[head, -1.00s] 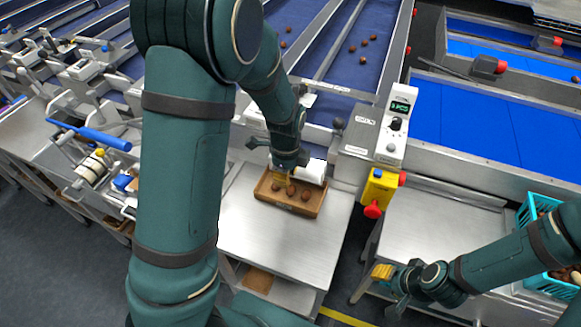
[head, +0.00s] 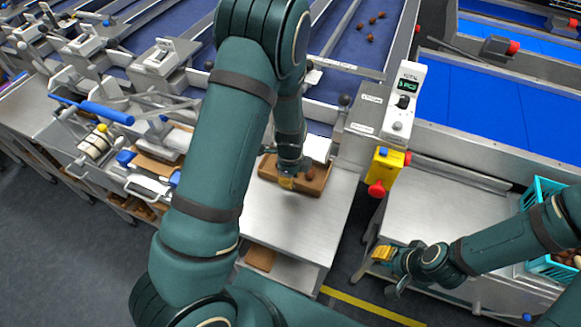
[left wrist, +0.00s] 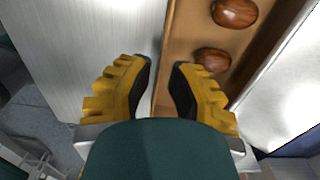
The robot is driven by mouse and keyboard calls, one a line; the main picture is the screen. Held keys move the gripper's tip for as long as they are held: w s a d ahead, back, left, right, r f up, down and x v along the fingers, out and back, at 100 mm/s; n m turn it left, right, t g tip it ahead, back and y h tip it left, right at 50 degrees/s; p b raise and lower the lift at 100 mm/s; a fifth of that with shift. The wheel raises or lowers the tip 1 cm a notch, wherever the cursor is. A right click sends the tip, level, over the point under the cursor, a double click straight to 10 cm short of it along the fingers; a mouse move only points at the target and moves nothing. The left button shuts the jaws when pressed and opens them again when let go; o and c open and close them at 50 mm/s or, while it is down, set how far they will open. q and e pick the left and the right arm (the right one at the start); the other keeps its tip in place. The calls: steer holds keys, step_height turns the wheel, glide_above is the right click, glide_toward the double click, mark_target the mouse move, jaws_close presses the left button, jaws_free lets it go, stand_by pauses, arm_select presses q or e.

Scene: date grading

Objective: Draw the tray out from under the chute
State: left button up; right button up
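The brown tray (head: 322,186) sits on a steel table (head: 300,215), its back part below the white chute (head: 317,148). Brown dates (head: 311,175) lie in it; two dates (left wrist: 234,12) show in the left wrist view. My left gripper (head: 287,184) is low at the tray's near wall. In the left wrist view my left gripper (left wrist: 160,85) has its yellow fingers apart, with the tray's wall (left wrist: 163,70) running between them. Whether they touch it I cannot tell. My right gripper (head: 383,258) hangs away to the right, seemingly empty; its finger gap is unclear.
The steel table is bare in front of the tray. A control post (head: 403,98) and a yellow switch box (head: 385,168) with a red button stand to the right. A turquoise crate (head: 537,192) is at far right. Other machine stations line the left.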

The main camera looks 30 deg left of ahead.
arm_select(q)
steer(key=shift+f, duration=1.2)
jaws_close()
